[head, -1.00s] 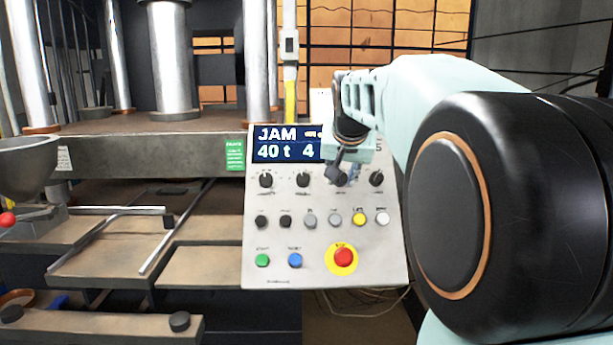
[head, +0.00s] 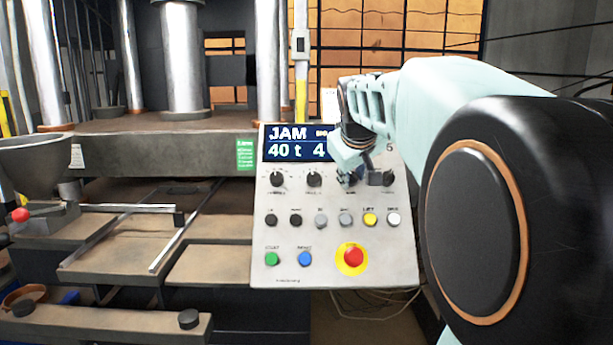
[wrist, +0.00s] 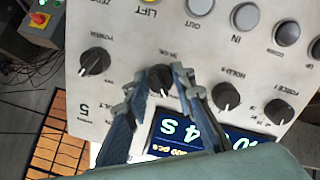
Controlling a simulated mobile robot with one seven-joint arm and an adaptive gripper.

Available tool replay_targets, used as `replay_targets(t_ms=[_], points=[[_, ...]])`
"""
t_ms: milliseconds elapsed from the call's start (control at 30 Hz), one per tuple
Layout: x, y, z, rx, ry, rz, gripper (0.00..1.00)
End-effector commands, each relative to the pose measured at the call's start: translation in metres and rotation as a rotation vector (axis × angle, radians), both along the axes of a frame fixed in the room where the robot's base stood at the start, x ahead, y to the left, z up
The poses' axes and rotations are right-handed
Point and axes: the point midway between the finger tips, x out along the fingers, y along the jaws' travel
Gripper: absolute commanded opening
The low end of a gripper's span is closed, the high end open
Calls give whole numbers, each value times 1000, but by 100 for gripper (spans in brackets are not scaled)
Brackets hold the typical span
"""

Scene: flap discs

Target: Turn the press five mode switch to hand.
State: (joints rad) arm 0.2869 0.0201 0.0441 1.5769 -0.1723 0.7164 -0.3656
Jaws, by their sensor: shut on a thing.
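The grey press control panel (head: 330,275) has a row of black knobs under a blue display reading JAM and 40 t 4. My gripper (head: 350,178) is at the third knob from the left in the head view and partly hides it. In the wrist view, seen upside down, my gripper (wrist: 159,76) has its two fingers on either side of that black knob (wrist: 160,82) and is shut on it. The knob's small label is partly covered and its setting is not readable. A large 5 is printed on the panel close by.
A neighbouring knob (head: 389,178) sits close on the right, another (head: 314,179) on the left. Below are several push buttons and a red emergency stop (head: 354,256) on yellow. The press bed (head: 140,128) and a hopper (head: 40,155) stand left. Loose cables hang below the panel.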

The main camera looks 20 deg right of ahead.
Motion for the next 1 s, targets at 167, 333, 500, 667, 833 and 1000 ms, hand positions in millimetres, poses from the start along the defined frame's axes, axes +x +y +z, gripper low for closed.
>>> replay_targets(t_ms=[167, 333, 500, 667, 833, 1000], points=[[0, 0, 0, -42, 11, 36, 0], [0, 0, 0, -58, 16, 50, 0], [0, 0, 0, -61, 17, 54, 0], [0, 0, 0, -61, 17, 54, 0], [0, 0, 0, -61, 17, 53, 36], [0, 0, 0, -60, 17, 52, 41]])
